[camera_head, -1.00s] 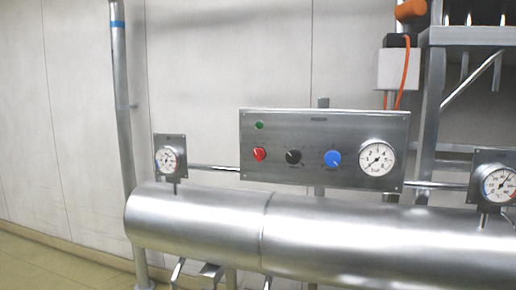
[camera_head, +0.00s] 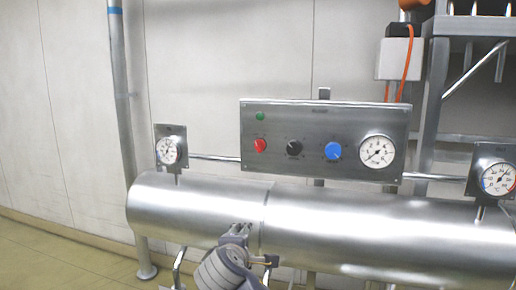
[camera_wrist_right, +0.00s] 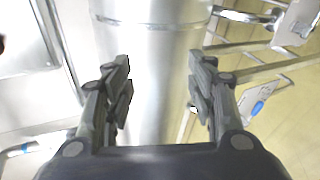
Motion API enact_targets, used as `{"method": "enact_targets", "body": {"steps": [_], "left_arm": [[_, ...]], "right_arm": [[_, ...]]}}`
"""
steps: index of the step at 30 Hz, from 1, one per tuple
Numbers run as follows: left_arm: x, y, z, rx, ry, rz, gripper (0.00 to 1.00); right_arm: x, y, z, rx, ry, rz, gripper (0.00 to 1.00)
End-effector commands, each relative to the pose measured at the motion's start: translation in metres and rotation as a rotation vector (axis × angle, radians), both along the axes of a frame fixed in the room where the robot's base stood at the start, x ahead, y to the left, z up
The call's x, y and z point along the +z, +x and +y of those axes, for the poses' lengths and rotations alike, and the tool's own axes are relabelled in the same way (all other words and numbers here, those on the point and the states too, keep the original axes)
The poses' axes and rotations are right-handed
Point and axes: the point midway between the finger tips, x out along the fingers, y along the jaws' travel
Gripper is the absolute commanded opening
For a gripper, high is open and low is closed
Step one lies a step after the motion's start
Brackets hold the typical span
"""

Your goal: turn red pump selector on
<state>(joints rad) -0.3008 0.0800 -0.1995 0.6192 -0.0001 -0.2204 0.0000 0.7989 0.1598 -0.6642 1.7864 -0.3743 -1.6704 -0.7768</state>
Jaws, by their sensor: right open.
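The red selector knob (camera_head: 260,145) is on the left of the steel control panel (camera_head: 375,115), below a green lamp (camera_head: 261,116). Its pointer direction is too small to tell. My right gripper (camera_head: 238,230) shows at the bottom middle of the head view, in front of the big steel cylinder (camera_head: 350,235), below and left of the red knob and apart from it. In the right wrist view the gripper (camera_wrist_right: 160,85) is open, with nothing between its fingers and the cylinder (camera_wrist_right: 155,50) behind them. My left gripper is not in view.
A black knob (camera_head: 294,148), a blue knob (camera_head: 333,151) and a round gauge (camera_head: 378,152) share the panel. Small gauges stand left (camera_head: 168,151) and right (camera_head: 498,179) above the cylinder. The front of the panel is unobstructed.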

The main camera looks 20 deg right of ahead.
Motion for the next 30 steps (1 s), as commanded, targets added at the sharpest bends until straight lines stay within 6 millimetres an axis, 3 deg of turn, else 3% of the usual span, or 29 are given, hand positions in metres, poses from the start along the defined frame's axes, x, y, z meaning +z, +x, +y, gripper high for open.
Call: {"method": "enact_targets", "body": {"steps": [1,6,9,12,15,20,30], "left_arm": [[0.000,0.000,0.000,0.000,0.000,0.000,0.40],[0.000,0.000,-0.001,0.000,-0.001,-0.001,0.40],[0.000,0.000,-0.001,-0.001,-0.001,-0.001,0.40],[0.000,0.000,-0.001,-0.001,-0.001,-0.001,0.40],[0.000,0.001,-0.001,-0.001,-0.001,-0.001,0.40],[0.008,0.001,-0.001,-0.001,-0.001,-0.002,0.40],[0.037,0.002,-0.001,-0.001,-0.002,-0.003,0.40]], "right_arm": [[0.033,0.011,-0.002,-0.005,-0.069,-0.039,0.52],[0.125,0.030,-0.008,-0.043,-0.284,-0.130,0.52],[0.167,0.034,-0.012,-0.073,-0.377,-0.166,0.52],[0.194,0.034,-0.015,-0.097,-0.437,-0.187,0.52],[0.208,0.034,-0.017,-0.110,-0.469,-0.197,0.52],[0.214,0.044,-0.025,-0.115,-0.478,-0.196,0.52],[0.215,0.096,-0.060,-0.114,-0.475,-0.196,0.52]]}}
